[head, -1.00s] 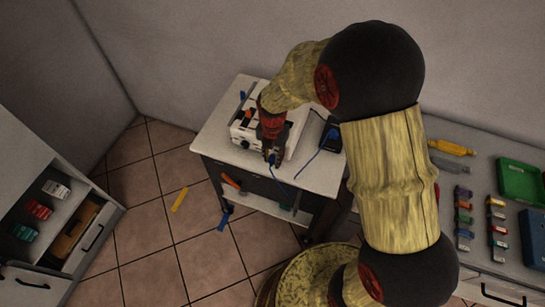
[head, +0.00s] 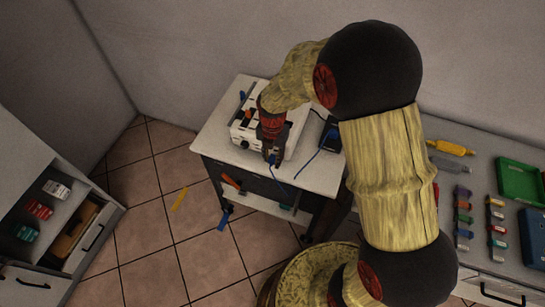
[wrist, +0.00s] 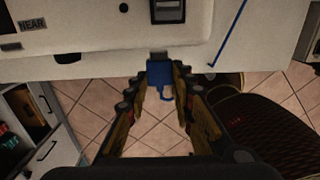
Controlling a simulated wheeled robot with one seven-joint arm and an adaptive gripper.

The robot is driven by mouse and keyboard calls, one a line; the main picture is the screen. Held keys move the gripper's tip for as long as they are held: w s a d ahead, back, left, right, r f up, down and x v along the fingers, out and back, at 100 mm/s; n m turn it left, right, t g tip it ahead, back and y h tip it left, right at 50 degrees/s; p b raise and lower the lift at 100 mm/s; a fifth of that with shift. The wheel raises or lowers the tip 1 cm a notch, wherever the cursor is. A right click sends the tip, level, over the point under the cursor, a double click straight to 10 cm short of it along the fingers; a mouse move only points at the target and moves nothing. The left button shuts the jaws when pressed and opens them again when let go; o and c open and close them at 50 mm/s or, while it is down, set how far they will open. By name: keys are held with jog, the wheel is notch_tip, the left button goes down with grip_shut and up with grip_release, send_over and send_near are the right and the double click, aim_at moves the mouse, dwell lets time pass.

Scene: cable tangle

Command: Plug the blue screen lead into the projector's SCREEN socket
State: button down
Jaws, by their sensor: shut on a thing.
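My gripper (wrist: 160,88) is shut on a blue plug (wrist: 160,73), with one finger on each side of it. The plug's grey metal tip points toward a white housing (wrist: 95,22), which appears to be the projector, and looks apart from its sockets. In the head view, my gripper (head: 271,155) is at the front edge of the cart top, in front of the white projector (head: 243,133), which my arm partly covers. The blue lead (head: 281,177) hangs from the plug over the edge. A dark socket (wrist: 168,10) shows on the housing; no SCREEN label is readable.
The projector stands on a white-topped cart (head: 215,125). A dark blue box (head: 332,139) with a blue cable sits at the right of the cart top. A side counter (head: 455,190) holds a green tray (head: 520,180) and coloured pieces. An open cabinet (head: 60,210) stands left.

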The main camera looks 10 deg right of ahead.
jog(key=shift+w+d, duration=0.55)
jog(key=shift+w, duration=0.35)
dwell(0.3)
jog(key=c, duration=1.5)
grip_release()
jog(key=shift+o, duration=0.2)
notch_tip(320, 180, up, 12)
